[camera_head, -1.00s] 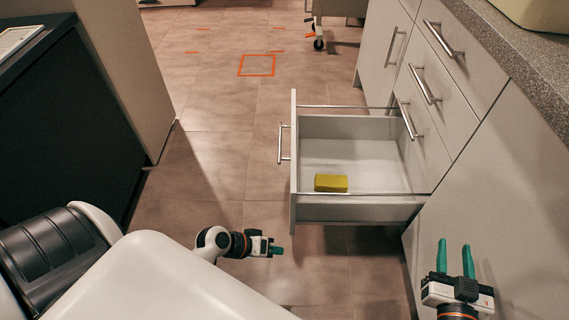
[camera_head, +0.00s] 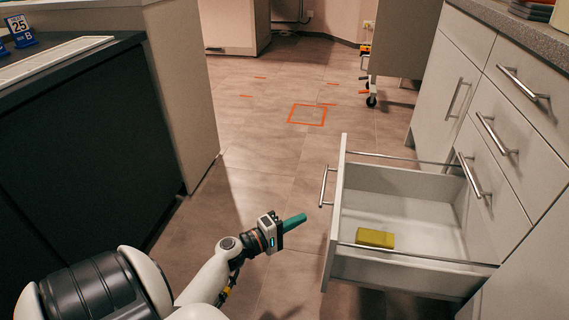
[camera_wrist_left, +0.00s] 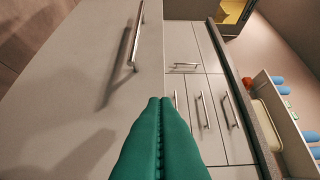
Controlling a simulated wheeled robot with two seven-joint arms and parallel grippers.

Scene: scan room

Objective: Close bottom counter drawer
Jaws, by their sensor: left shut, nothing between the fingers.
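The bottom counter drawer (camera_head: 352,262) is pulled far out from the counter on the right in the head view. Its front panel faces left and carries a bar handle (camera_head: 325,186). A yellow block (camera_head: 375,238) lies inside it. My left gripper (camera_head: 294,222) is shut and empty, to the left of the drawer front, with a gap between its green fingertips and the panel. In the left wrist view the shut fingers (camera_wrist_left: 164,105) point toward the drawer front (camera_wrist_left: 85,75), with its handle (camera_wrist_left: 136,35) above them. My right gripper is out of the head view.
The counter (camera_head: 470,85) with several closed drawers stands on the right. A dark cabinet (camera_head: 80,140) stands on the left. Open tiled floor with an orange taped square (camera_head: 307,115) lies between them. A wheeled cart (camera_head: 372,95) stands farther back.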

